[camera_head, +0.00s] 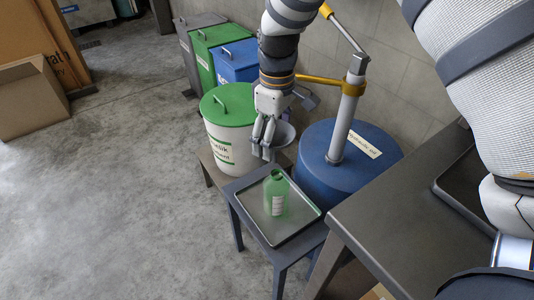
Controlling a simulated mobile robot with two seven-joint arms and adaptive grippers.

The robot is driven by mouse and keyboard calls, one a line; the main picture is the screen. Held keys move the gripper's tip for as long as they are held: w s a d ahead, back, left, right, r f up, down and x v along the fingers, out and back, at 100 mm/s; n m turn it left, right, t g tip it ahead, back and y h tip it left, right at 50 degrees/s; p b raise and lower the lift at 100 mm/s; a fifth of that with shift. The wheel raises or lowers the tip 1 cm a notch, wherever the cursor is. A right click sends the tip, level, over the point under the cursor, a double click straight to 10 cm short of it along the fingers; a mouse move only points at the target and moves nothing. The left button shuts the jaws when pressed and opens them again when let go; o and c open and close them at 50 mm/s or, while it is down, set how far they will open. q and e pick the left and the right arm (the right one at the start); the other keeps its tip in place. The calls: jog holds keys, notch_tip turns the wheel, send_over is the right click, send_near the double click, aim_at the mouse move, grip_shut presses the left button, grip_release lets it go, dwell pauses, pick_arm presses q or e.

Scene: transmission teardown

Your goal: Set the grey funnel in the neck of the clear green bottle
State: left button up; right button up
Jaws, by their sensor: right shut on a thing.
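The clear green bottle (277,195) stands upright with a white label on a tray (300,233) on a small dark table. My right gripper (263,150) points down above and behind the bottle, slightly left of it. It is shut on the grey funnel (285,135), whose wide bowl shows to the right of the fingers. The fingers partly hide the funnel, and its spout cannot be made out. The funnel is apart from the bottle. My left gripper is not in view.
A white bin with a green lid (227,104) stands left of the gripper. A blue drum (378,157) with an upright pump (347,112) stands close on the right. A dark workbench (400,225) fills the lower right. Open floor (110,200) lies left.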

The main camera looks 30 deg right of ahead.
jog(key=shift+w+d+f+n, duration=0.3)
jog(key=shift+d, duration=0.3)
jog(key=shift+f+b, duration=0.55)
jog(key=shift+f, duration=0.95)
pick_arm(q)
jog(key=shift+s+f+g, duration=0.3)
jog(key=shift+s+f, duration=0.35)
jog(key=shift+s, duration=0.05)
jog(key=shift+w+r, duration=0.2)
pick_arm(e)
jog(key=shift+s+f, duration=0.15)
jog(key=shift+f, duration=0.15)
jog(key=shift+f, duration=0.35)
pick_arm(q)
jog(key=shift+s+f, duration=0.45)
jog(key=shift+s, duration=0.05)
pick_arm(e)
jog(key=shift+f, duration=2.35)
jog(key=o, duration=1)
jog(key=shift+o, duration=0.2)
